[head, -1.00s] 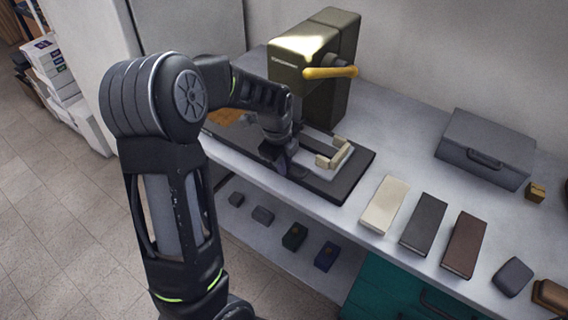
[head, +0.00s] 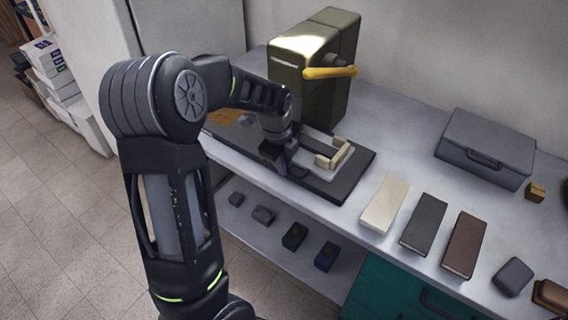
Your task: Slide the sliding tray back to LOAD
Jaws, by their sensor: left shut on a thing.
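The sliding tray (head: 338,165) is a pale plate with cream brackets. It lies on a long dark base (head: 349,186) on the counter, towards the base's right end, in front of the olive press. My left gripper (head: 282,165) reaches down to the tray's left side, low over the dark base. It is shut on a part of the tray there; my own wrist and fingers hide the exact grip. I cannot read any LOAD mark. My right gripper is not in view.
The olive press (head: 318,62) with a yellow lever (head: 330,72) stands behind the tray. Cream (head: 385,204), dark grey (head: 424,222) and brown (head: 465,244) covers lie to the right. A grey case (head: 486,150) stands at the back right. Small blocks sit on the lower shelf.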

